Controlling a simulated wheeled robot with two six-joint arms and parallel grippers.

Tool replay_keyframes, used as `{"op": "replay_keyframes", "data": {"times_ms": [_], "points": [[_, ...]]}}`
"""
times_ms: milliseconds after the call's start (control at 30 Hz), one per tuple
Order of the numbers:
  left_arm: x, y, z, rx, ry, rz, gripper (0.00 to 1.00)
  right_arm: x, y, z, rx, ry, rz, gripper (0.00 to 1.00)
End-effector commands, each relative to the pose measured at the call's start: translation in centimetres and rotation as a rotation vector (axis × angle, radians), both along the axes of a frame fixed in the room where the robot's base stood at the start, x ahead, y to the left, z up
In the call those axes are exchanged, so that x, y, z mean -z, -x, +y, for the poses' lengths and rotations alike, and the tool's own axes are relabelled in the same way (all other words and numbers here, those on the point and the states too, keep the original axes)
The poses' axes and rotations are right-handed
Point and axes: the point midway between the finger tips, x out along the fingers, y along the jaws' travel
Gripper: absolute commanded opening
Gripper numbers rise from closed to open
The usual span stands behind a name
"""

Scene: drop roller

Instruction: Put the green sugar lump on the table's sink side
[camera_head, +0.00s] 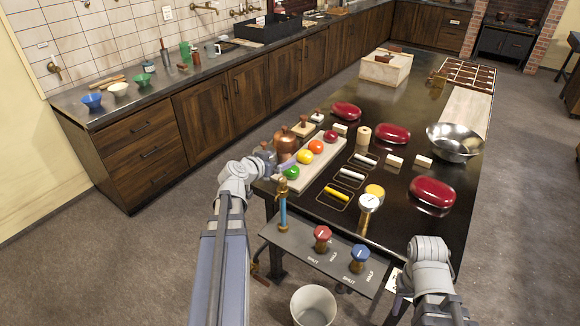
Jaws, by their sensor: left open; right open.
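The green sugar lump (291,172) is a rounded lump at the near end of a pale board (318,165), in a row with yellow, orange and red lumps. The board lies along the left edge of the dark table (300,198), the side facing the sink counter. My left gripper (284,166) is open, close beside the green lump on its left; whether they touch cannot be told. My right arm (430,255) is at the table's near right corner, and its gripper fingers do not show.
A copper pot (286,143) stands just behind my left gripper. Red oval objects (432,192) and a steel bowl (455,142) are on the table's right. A panel with red and blue knobs (340,262) fronts the table. The sink counter (150,95) runs along the left wall.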

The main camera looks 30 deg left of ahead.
Motion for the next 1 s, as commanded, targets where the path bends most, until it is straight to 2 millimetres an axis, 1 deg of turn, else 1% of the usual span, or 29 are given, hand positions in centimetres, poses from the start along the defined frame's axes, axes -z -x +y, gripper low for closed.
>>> {"op": "replay_keyframes", "data": {"times_ms": [67,267,467,800,867,933,1000], "points": [[-0.1,0.0,0.0,-0.002,0.000,0.000,1.00,-0.1,0.0,0.0,0.000,0.000,0.000,0.50],[0.8,0.0,0.0,-0.001,0.001,0.000,1.00,0.8,0.0,0.0,0.000,0.000,0.000,0.50],[3.2,0.0,0.0,-0.001,0.001,0.000,1.00,3.2,0.0,0.0,0.000,0.000,0.000,0.50],[8.0,0.0,0.0,-0.001,0.001,0.000,1.00,8.1,0.0,0.0,0.000,0.000,0.000,0.50],[8.6,0.0,0.0,-0.001,0.001,0.000,1.00,8.6,0.0,0.0,0.000,0.000,0.000,0.50],[8.6,-0.8,0.1,0.000,0.001,0.000,1.00,8.6,0.0,0.0,0.000,0.000,0.000,0.50],[8.6,-1.2,0.0,-0.001,0.002,0.000,1.00,8.6,0.0,0.0,0.000,0.000,0.000,0.50]]}}
